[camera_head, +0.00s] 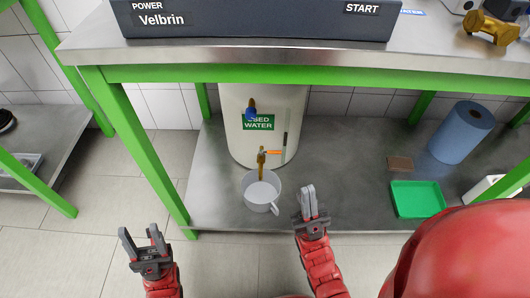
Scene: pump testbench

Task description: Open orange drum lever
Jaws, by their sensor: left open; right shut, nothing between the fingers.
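A white drum (236,104) with a green "USED WATER" label stands on the lower shelf, under the bench top. A brass tap (261,164) sticks out low on its front, with an orange lever (274,152) pointing to the right. A white cup (261,190) stands below the tap, its handle toward the front right. My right gripper (308,188) is shut and empty, to the right of the cup and in front of the lever. My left gripper (142,232) is open and empty over the floor, left of the shelf.
A green tray (417,199), a brown flat piece (400,164) and a blue paper roll (461,132) lie or stand on the shelf to the right. A blue-handled tap (251,110) is higher on the drum. A green table leg (143,149) stands left of the drum; the bench edge (330,73) overhangs.

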